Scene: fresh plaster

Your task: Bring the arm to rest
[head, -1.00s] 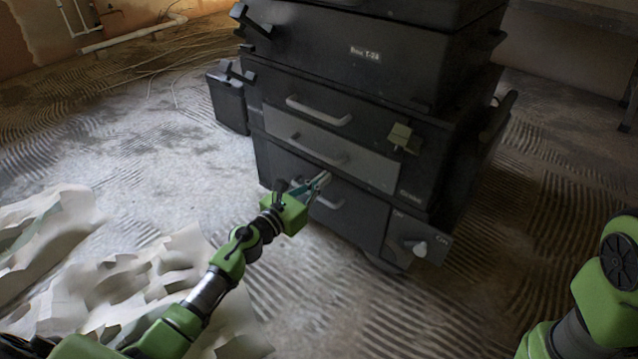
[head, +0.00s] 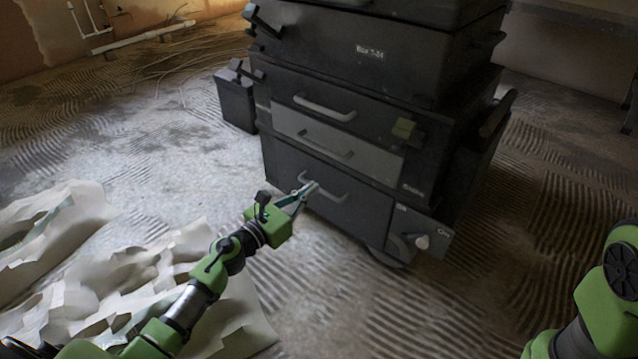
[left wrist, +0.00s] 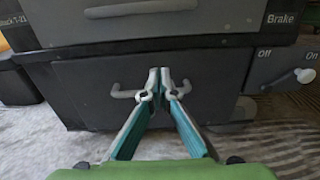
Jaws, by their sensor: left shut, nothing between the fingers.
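My left gripper (head: 306,193) reaches in from the lower left and points at the front of a black cabinet stack. Its fingers are shut and empty, with the tips close together. In the left wrist view the gripper (left wrist: 161,88) appears in front of the lowest drawer (left wrist: 85,88), its fingertips overlapping the drawer's handle (left wrist: 125,93) in the picture. I cannot tell whether they touch it. The lowest drawer (head: 350,212) looks closed in the head view. My right arm shows at the right edge, with its gripper out of view.
Above are a grey drawer front (head: 385,163) and a box (head: 400,55) with a white label. A switch panel (head: 405,224) with a light knob (head: 422,242) sits low right. Crumpled pale sheets (head: 60,290) lie at left. Ridged floor (head: 480,310) is clear in front.

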